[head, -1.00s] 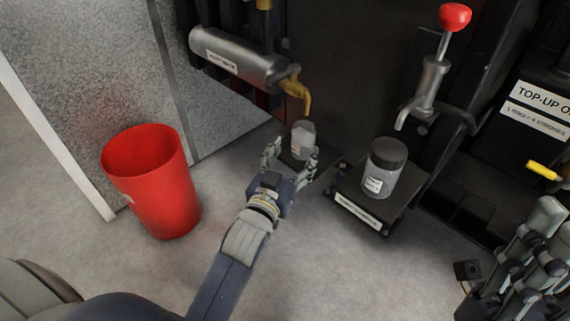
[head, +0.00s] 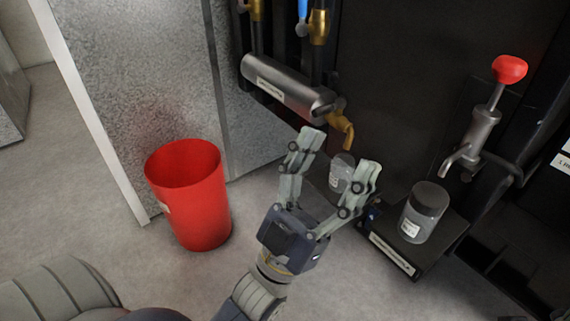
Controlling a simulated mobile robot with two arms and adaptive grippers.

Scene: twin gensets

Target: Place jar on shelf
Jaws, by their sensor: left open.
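A small clear jar with a pale label (head: 341,174) stands under the brass tap, behind my left gripper's fingers. My left gripper (head: 335,150) is open and empty, its two fingers spread in front of and above the jar, with one finger close to its right side; I cannot tell whether they touch. My right gripper is out of view. I cannot tell which surface is the shelf.
A brass tap (head: 342,126) on a metal cylinder (head: 283,86) hangs over the small jar. A red-knobbed hand pump (head: 481,125) stands above the lidded jar. A red bin (head: 190,196) stands at the left on open grey floor.

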